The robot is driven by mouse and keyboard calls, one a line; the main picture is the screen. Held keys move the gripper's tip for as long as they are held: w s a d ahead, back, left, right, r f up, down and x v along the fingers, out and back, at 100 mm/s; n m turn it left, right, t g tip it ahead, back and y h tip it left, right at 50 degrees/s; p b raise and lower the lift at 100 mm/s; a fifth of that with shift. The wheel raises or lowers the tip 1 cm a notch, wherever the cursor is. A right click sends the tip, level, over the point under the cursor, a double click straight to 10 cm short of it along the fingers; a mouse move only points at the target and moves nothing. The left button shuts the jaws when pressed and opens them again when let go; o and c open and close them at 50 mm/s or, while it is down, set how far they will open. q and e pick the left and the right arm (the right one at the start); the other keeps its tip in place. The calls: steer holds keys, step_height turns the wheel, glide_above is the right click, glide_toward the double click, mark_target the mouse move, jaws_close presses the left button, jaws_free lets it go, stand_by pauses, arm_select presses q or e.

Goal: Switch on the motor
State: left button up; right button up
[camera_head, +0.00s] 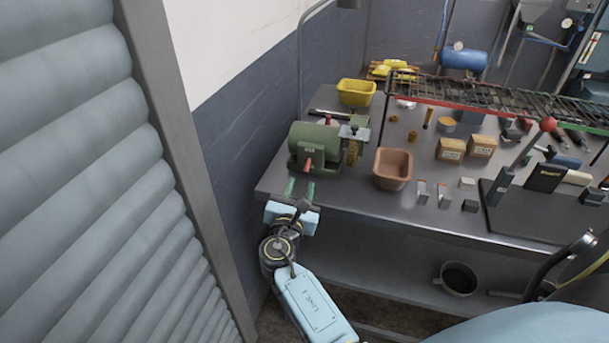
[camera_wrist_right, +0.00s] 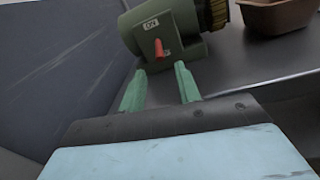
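The green motor (camera_head: 318,142) stands at the left end of the grey workbench, with a brass-coloured brush wheel on its right side. A red switch lever (camera_head: 308,164) sticks out of its front; it also shows in the right wrist view (camera_wrist_right: 159,49), below a small label plate. My right gripper (camera_head: 299,189) is just in front of the motor at the bench's edge. Its two green fingers (camera_wrist_right: 160,80) are apart with nothing between them, pointing at the motor's base below the lever. They look short of the lever. My left gripper is not in view.
A brown bin (camera_head: 393,169) stands right of the motor and a yellow bin (camera_head: 356,92) behind it. Cardboard boxes (camera_head: 451,149) and small metal blocks lie further right. A grey wall is close on the left, beside a ribbed shutter (camera_head: 80,170).

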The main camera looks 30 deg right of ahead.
mark_target(308, 165)
steer(key=x, duration=0.5)
steer(key=shift+w+d, duration=0.1)
jaws_close()
